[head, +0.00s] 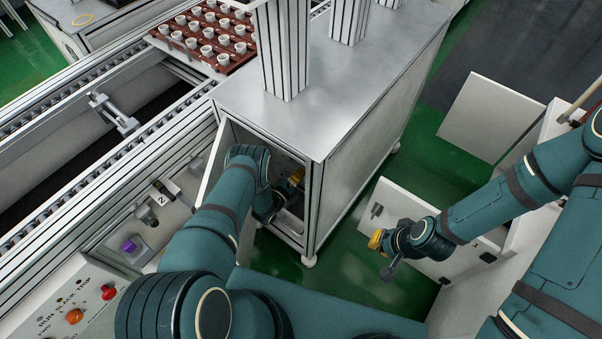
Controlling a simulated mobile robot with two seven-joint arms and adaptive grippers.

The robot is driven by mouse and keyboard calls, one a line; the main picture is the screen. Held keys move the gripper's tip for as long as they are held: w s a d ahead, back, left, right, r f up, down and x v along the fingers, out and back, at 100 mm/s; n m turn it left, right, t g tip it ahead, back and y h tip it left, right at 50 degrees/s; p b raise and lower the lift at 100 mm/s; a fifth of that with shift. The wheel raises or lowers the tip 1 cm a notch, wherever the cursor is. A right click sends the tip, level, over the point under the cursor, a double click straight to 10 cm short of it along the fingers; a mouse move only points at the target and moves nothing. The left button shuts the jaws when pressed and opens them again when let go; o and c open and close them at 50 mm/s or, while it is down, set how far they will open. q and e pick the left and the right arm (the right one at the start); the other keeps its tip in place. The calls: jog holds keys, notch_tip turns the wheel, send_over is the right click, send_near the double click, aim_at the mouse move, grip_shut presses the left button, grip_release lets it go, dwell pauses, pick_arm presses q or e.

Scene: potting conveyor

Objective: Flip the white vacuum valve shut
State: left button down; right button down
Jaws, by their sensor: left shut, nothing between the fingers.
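My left arm reaches through the open front of the grey metal cabinet (352,75). My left gripper (290,192) is inside the cabinet, partly hidden by my own wrist and in shadow. It is shut, with nothing seen between its fingers. I cannot make out the white vacuum valve; my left arm and the cabinet's frame cover much of the opening. My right gripper (381,256) is outside the cabinet, above the green floor to its right. No held thing shows in it, and its finger opening is unclear.
The cabinet's door (215,165) stands open at the left of the opening. A conveyor rail (100,150) runs along the left, with a brown tray (186,55) of white cups. A control panel (70,305) is at lower left. White panels stand near my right arm.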

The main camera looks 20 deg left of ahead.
pick_arm(q)
jog(key=shift+a+f+n, duration=0.1)
jog(key=shift+f+n, duration=0.3)
jog(key=shift+n, duration=0.6)
jog(key=shift+f+n, duration=0.35)
jog(key=shift+n, duration=0.65)
jog(key=c, duration=1.7)
grip_release()
jog(key=o, duration=0.7)
jog(key=shift+o, duration=0.2)
jog(key=v, duration=0.7)
jog(key=shift+s, duration=0.2)
jog(key=shift+a, duration=0.1)
